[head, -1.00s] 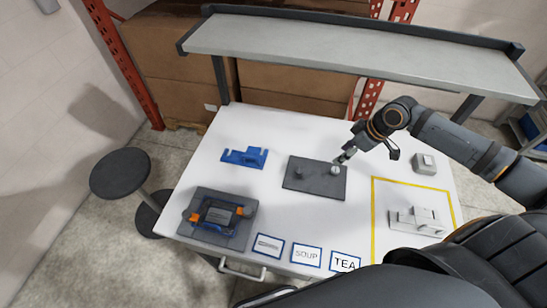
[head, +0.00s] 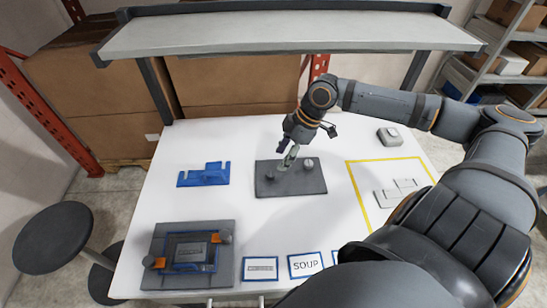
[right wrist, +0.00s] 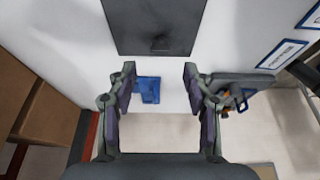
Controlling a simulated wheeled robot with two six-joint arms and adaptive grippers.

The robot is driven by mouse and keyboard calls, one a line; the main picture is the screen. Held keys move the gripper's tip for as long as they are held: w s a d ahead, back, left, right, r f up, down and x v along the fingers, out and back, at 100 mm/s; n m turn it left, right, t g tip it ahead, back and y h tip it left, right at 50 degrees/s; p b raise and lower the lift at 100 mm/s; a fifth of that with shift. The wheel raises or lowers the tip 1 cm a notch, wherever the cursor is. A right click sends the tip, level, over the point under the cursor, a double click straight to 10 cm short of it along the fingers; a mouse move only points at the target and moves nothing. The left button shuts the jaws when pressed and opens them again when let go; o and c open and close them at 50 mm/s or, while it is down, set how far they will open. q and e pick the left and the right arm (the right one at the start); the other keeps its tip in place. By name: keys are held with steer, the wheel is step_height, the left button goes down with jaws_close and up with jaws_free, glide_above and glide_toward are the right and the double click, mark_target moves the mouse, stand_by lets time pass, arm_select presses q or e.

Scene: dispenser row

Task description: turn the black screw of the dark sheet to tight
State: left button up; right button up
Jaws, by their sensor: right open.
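The dark sheet (head: 310,184) lies flat on the white table, a little right of the middle in the head view. The black screw (head: 270,175) stands on its left part, and a lighter grey screw (head: 308,163) stands on its right part. My right gripper (head: 288,161) is over the sheet's back part, between the two screws in the picture. In the right wrist view its fingers (right wrist: 158,84) are apart and empty. The sheet (right wrist: 155,18) and the black screw (right wrist: 160,42) show beyond the fingertips there. My left gripper is in neither view.
A blue bracket (head: 204,175) lies left of the sheet. A grey fixture (head: 226,266) with orange parts is at the front left, beside labelled cards (head: 306,264). A yellow outlined area (head: 357,192) holds pale blocks. A shelf (head: 290,38) spans the back.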

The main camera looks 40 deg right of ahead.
mark_target(272, 173)
steer(key=b+x, duration=0.3)
steer(key=b, duration=0.2)
steer(key=shift+s+d+f, duration=0.1)
steer(key=shift+d+f, duration=0.05)
steer(key=shift+f, duration=0.05)
steer(key=shift+a+r, duration=0.1)
steer(key=shift+a, duration=0.1)
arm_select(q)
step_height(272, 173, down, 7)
arm_select(e)
steer(key=shift+x, duration=2)
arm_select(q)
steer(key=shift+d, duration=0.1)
arm_select(e)
steer(key=shift+c, duration=0.3)
jaws_close()
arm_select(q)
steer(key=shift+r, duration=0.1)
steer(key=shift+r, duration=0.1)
